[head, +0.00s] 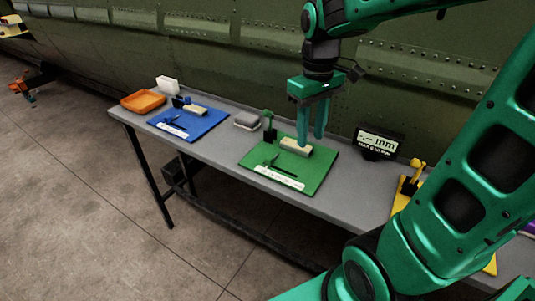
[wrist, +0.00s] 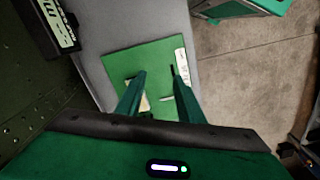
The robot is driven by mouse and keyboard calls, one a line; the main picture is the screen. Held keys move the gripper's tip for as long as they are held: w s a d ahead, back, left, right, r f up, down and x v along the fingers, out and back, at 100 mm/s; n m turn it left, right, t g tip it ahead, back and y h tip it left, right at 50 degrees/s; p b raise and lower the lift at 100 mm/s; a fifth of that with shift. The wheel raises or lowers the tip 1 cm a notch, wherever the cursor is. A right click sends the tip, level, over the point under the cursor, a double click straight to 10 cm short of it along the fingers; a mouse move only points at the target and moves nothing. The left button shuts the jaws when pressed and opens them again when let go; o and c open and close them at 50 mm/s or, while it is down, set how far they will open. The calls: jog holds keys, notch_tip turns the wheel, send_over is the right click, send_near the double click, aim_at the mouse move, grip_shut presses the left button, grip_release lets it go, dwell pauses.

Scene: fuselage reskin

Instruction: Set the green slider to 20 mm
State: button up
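The green board (head: 318,171) lies on the grey table, with a white scale strip (head: 280,177) along its front edge and a thin dark lever or pointer (head: 270,160) behind it. I cannot read the slider's value.
A black display (head: 379,142) showing dashes and "mm" stands right of the board. The green fuselage wall (head: 230,50) rises behind.

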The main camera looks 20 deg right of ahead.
aim_at(269, 158)
jog(key=w+a+n, duration=0.5)
jog(key=w+a, duration=0.3)
jog(key=f, duration=1)
jog(key=shift+s+d+f, duration=0.15)
jog(key=shift+s+f, duration=0.05)
grip_shut()
